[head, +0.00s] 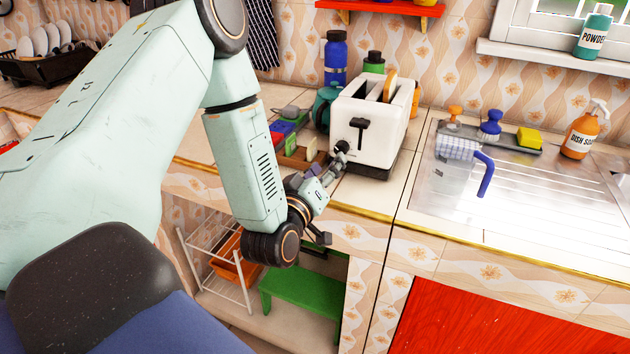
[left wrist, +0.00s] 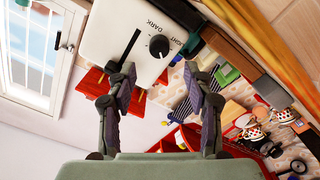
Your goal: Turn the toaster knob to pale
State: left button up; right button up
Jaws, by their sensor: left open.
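The white toaster (head: 385,120) stands on the counter, with a slice of toast (head: 390,86) in its slot and a black lever (head: 357,128) on its front. In the left wrist view its front (left wrist: 105,38) shows a round black knob (left wrist: 158,46) between the words DARK and LIGHT. The knob's exact setting is too small to tell. My left gripper (head: 337,158) is at the toaster's lower front, covering the knob in the head view. In the left wrist view the gripper (left wrist: 160,76) is open and empty, its fingers on either side of the knob. Contact cannot be told. My right gripper is out of view.
Blue (head: 335,55) and green (head: 374,62) bottles stand behind the toaster. Colored boxes (head: 285,130) lie left of it. The metal sink drainer (head: 540,185) is to the right, with a blue-handled strainer or cup (head: 484,175). The counter's front edge runs below my gripper.

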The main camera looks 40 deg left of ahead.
pick_arm(q)
jog(key=v, duration=0.6)
jog(key=shift+s, duration=0.2)
jog(key=s+d+f+m+g+h, duration=0.2)
jog(key=s+d+f+g, duration=0.15)
jog(key=f, duration=0.45)
jog(key=s+d+f+m+g+h, duration=0.2)
jog(key=s+f+m+g, duration=0.1)
jog(key=f+g, duration=0.3)
jog(key=s+d+f+m+g, duration=0.2)
jog(key=s+f+g, duration=0.2)
jog(key=s, duration=0.6)
jog(key=s+d+f+m+g, duration=0.2)
jog(key=s+d+f+g, duration=0.1)
jog(key=s+f, duration=0.5)
jog(key=s+g, duration=0.1)
jog(key=s, duration=0.2)
